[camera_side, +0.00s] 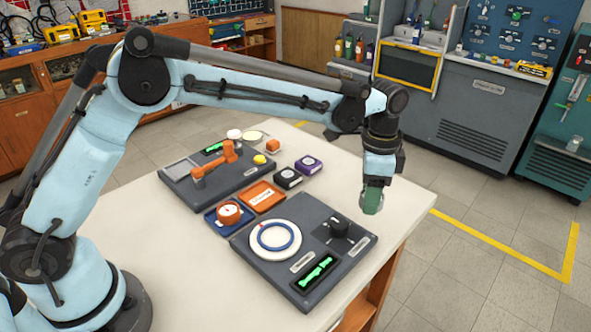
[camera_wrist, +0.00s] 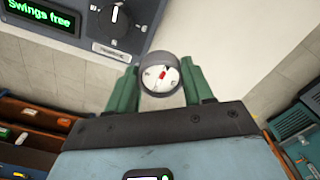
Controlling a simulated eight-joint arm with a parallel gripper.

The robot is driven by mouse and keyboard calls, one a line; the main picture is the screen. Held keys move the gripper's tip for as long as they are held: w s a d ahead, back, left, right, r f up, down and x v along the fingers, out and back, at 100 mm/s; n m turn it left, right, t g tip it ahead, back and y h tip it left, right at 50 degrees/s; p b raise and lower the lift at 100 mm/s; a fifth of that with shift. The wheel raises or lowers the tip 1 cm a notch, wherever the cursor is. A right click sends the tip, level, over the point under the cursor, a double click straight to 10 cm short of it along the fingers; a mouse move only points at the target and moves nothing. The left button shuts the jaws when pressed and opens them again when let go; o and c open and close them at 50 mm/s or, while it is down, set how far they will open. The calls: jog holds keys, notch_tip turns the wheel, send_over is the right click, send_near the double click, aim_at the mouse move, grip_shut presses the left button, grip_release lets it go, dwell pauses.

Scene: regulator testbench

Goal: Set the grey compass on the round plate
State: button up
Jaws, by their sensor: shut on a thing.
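The grey compass (camera_wrist: 160,74) is a small round case with a white face and a red mark. My gripper (camera_wrist: 161,86) is shut on it, with a green finger on each side. In the side view my gripper (camera_side: 372,202) hangs in the air near the table's right edge, to the right of the dark test board. The compass cannot be made out there. The round plate (camera_side: 258,250) is white with a blue ring and lies on the left part of that board, left of my gripper. The plate does not show in the wrist view.
The dark board (camera_side: 307,292) carries a black knob (camera_side: 338,225) and a green-lit display (camera_side: 316,270), which reads "Swings free" in the wrist view. An orange round device (camera_side: 229,212) sits in a blue tray beside it. A second board (camera_side: 205,200) with an orange lever stands behind.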

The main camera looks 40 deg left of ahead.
jog(key=s+d+r, duration=0.4)
jog(key=s, duration=0.1)
send_over(274, 237)
jog(key=shift+w+d+f, duration=0.1)
jog(key=shift+d+f, duration=0.05)
jog(key=shift+f, duration=3.15)
jog(key=shift+f, duration=0.4)
jog(key=o, duration=1.1)
jog(key=shift+o, duration=0.5)
